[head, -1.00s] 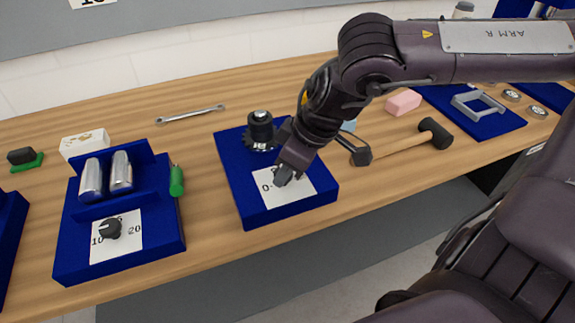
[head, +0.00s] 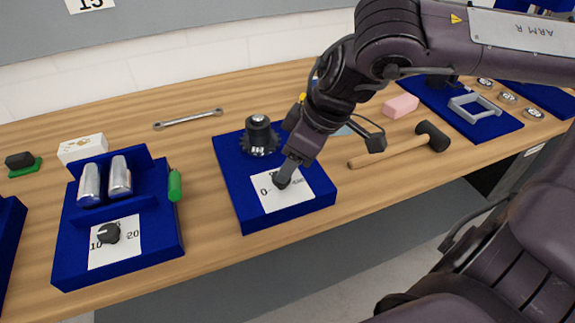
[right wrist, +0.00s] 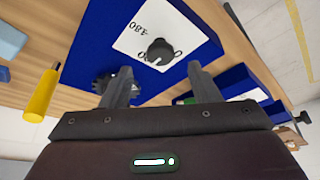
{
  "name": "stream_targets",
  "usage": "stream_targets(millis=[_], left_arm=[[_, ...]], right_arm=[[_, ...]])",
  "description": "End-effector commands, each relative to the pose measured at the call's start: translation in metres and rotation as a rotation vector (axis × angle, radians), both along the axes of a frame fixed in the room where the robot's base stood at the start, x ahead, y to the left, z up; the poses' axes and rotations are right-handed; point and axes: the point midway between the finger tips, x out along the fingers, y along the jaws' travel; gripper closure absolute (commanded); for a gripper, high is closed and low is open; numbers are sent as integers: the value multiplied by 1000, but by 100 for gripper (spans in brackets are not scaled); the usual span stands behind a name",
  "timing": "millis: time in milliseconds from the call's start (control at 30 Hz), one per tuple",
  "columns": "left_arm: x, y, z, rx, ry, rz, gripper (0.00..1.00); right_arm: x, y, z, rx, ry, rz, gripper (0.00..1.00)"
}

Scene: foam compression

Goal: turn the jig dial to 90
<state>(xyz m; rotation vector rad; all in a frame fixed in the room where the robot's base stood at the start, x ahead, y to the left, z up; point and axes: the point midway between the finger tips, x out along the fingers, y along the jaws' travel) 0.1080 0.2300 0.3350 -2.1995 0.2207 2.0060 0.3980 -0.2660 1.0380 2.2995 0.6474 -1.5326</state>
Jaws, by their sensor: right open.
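The jig is a blue block (head: 232,200) with a dark toothed gear (head: 258,140) and a white scale card (head: 298,193). The dark round dial (head: 281,182) sits on the card. In the right wrist view the dial (right wrist: 160,52) has a pale pointer line, and the card (right wrist: 185,28) reads upside down, with 180 and 0 visible. The pointer's exact reading is unclear. My right gripper (head: 290,168) is above the dial in the head view. In the right wrist view its fingers (right wrist: 158,85) are open and empty, spread either side below the dial. My left gripper is not visible.
Another blue fixture (head: 75,255) with metal cylinders and its own knob (head: 108,233) stands left. A wrench (head: 188,118) lies behind. A mallet (head: 400,147) and a pink block (head: 401,105) lie right.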

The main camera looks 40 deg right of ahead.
Motion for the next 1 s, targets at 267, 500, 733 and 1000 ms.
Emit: stream_targets(millis=[267,500,733,1000], left_arm=[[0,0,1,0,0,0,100],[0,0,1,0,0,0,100],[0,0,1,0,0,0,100],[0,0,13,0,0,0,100]], right_arm=[[-10,-6,29,0,-2,0,45],[-12,-7,32,-1,2,-1,45],[-12,-7,32,0,1,-1,45],[-12,-7,44,0,1,-1,45]])
